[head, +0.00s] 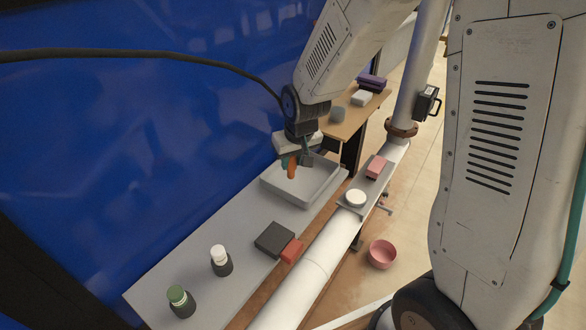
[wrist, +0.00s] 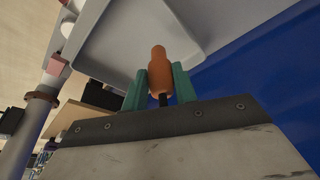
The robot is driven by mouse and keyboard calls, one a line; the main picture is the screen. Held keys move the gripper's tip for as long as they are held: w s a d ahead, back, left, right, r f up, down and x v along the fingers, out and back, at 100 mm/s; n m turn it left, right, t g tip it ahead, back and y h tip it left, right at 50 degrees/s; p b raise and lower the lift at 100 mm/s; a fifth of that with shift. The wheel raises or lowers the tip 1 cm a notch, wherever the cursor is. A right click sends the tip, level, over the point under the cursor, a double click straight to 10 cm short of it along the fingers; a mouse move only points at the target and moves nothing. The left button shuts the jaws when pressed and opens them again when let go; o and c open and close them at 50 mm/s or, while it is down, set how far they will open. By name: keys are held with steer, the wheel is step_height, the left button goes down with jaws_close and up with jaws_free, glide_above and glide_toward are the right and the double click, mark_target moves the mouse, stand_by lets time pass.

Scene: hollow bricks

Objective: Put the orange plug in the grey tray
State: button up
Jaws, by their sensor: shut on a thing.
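The orange plug (wrist: 159,72) is held between the two green fingers of my gripper (wrist: 159,88) in the wrist view. In the head view the orange plug (head: 291,167) hangs below my gripper (head: 296,162), over the grey tray (head: 328,191). The plug looks above the tray floor, but its exact height is hard to tell. The tray stands on the long grey bench and looks empty. Its wall and floor also fill the upper part of the wrist view (wrist: 110,50).
A blue wall (head: 130,150) runs behind. A pink bowl (head: 382,253) sits lower, right of a white pipe (head: 318,258).

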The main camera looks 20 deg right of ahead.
mark_target(294, 163)
steer(key=shift+s+x, duration=0.2)
steer(key=shift+x, duration=0.7)
steer(key=shift+s+x, duration=0.2)
steer(key=shift+x, duration=0.65)
steer(key=shift+d+f, duration=0.15)
steer(key=shift+f, duration=0.1)
steer(key=o, duration=1)
steer(key=shift+c, duration=0.2)
steer(key=shift+r, duration=0.15)
steer(key=v, duration=1.1)
steer(key=s+d+r+g, duration=0.1)
steer(key=s+r, duration=0.4)
steer(key=s, duration=0.8)
steer(key=s+d+r+g, duration=0.1)
steer(key=s+r, duration=0.5)
steer(key=s, duration=0.7)
steer(key=shift+d+r+m, duration=0.2)
steer(key=shift+d+m, duration=0.2)
steer(key=shift+d, duration=0.35)
